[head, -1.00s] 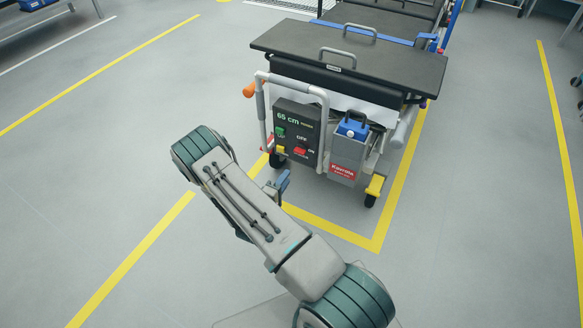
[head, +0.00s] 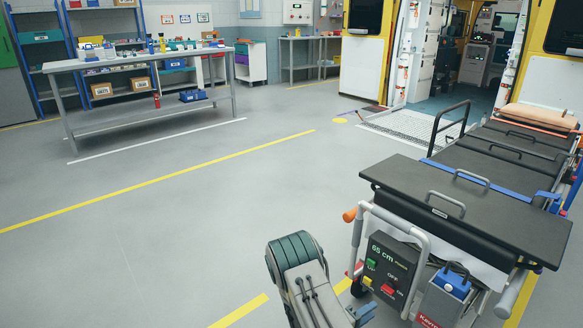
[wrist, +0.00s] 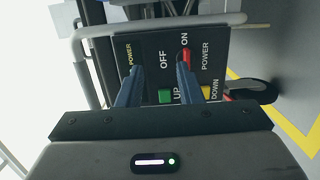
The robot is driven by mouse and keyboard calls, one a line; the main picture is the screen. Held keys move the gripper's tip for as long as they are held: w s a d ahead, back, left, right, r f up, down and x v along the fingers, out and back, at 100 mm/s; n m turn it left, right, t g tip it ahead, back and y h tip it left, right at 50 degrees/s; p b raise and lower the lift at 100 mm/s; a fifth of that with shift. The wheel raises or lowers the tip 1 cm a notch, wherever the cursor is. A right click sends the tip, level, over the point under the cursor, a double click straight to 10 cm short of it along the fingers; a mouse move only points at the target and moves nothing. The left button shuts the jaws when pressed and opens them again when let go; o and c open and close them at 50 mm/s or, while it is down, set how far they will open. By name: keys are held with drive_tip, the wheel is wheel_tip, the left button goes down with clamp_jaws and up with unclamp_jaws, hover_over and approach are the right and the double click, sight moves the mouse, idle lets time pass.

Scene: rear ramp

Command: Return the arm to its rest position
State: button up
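My arm (head: 302,275) rises at the bottom of the head view, close to the left of the stretcher (head: 455,205). In the wrist view my gripper (wrist: 158,72) is open, with its two blue fingers apart and nothing between them. Beyond the fingers is the stretcher's dark control panel (wrist: 200,65), which also shows in the head view (head: 392,262) and reads 65 cm there. A red switch (wrist: 186,56) beside ON and a green UP button (wrist: 165,97) show near the fingertips. I cannot tell whether the fingers touch the panel.
A grey handle frame (head: 412,228) and an orange knob (head: 350,215) stick out near my arm. An open ambulance with a ramp (head: 392,126) stands behind. A workbench (head: 150,115) with boxes is at the back left. The floor between is clear.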

drive_tip(key=s+d+r+m+g+y+p, duration=0.15)
drive_tip(key=s+r+g+p, duration=0.25)
drive_tip(key=r, duration=0.7)
drive_tip(key=s+r+m+g+y+p, duration=0.1)
drive_tip(key=s+r+m+g+p, duration=0.25)
drive_tip(key=r, duration=0.65)
drive_tip(key=s+d+r+m+g+y+p, duration=0.15)
drive_tip(key=s+r+g+p, duration=0.3)
drive_tip(key=r, duration=0.65)
drive_tip(key=s+a+r+t+y+p, duration=0.2)
drive_tip(key=s+a+r+y+p, duration=0.1)
drive_tip(key=r, duration=0.5)
drive_tip(key=s+a+r+t+y+p, duration=0.2)
drive_tip(key=s+a+r+y+p, duration=0.2)
drive_tip(key=r, duration=0.5)
drive_tip(key=s+a+r+t+y+p, duration=0.1)
drive_tip(key=s+a+r+y+p, duration=0.3)
drive_tip(key=r, duration=0.4)
drive_tip(key=shift+s+a+r+t+y+p, duration=0.2)
drive_tip(key=shift+a+t+y+p, duration=0.15)
drive_tip(key=shift+a+p, duration=0.65)
